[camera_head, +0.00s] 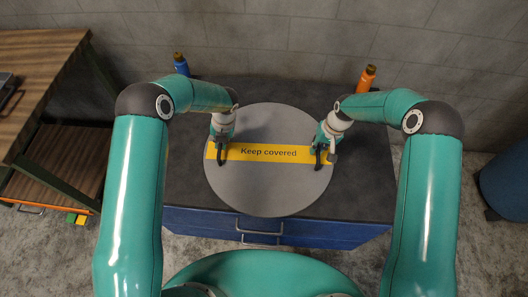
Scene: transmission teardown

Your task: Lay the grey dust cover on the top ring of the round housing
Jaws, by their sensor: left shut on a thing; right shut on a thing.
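The grey dust cover (265,192) is a large flat round disc with a yellow strip across it that reads "Keep covered". It is in the middle of the view, over the dark top of a blue cabinet. My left gripper (217,152) is shut on the cover at its left edge, by the left end of the strip. My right gripper (325,155) is shut on the cover at its right edge, by the strip's right end. I do not see the round housing; the cover may hide it. I cannot tell how high the cover is.
A blue bottle (181,66) stands at the back left of the cabinet top (362,183), and an orange bottle (366,78) at the back right. A wooden bench (35,75) is at the left. A dark blue round container (505,185) stands on the floor at the right.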

